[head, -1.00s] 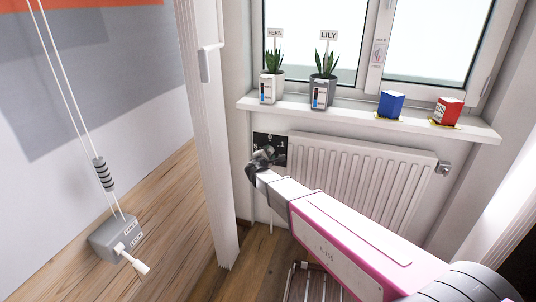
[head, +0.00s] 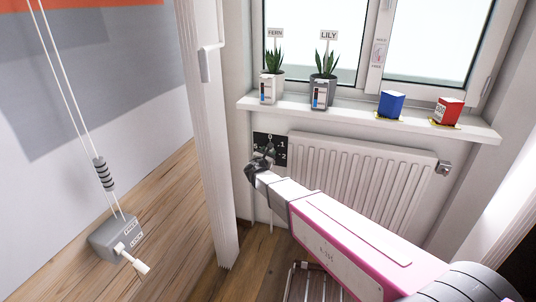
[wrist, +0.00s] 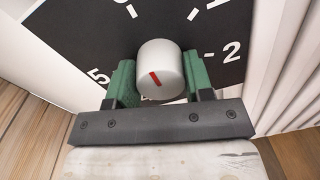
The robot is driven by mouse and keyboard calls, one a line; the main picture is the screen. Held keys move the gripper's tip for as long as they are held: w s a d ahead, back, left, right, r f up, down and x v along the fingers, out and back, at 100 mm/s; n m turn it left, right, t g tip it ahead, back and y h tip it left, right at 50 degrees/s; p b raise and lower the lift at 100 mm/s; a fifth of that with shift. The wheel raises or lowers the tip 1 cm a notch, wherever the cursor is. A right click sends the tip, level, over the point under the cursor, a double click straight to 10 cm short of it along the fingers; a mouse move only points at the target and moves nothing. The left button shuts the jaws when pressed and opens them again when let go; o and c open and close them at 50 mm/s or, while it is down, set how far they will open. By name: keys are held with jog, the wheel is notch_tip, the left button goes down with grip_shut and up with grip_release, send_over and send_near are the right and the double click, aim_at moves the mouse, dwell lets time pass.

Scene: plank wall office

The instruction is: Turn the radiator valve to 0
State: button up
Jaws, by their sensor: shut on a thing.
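The radiator valve is a round light grey knob (wrist: 170,60) with a red line, in front of a black dial plate (head: 261,138). In the wrist view the dial plate (wrist: 160,22) shows a 5 at left, a 2 at right and white ticks. The red line slants from upper left to lower right; which number it marks is hard to tell. My gripper (wrist: 160,82) is shut on the knob, with one green-padded finger on each side.
A white radiator (head: 360,180) stands right of the dial. The windowsill (head: 355,122) above holds two potted plants, a blue box (head: 391,104) and a red box (head: 447,111). A white post (head: 213,150) stands close at left.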

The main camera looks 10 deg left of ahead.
jog(key=shift+n, duration=0.3)
jog(key=o, duration=0.9)
jog(key=s, duration=0.3)
jog(key=s+a, duration=0.1)
jog(key=s, duration=0.6)
jog(key=shift+s+a, duration=0.15)
jog(key=shift+s, duration=0.25)
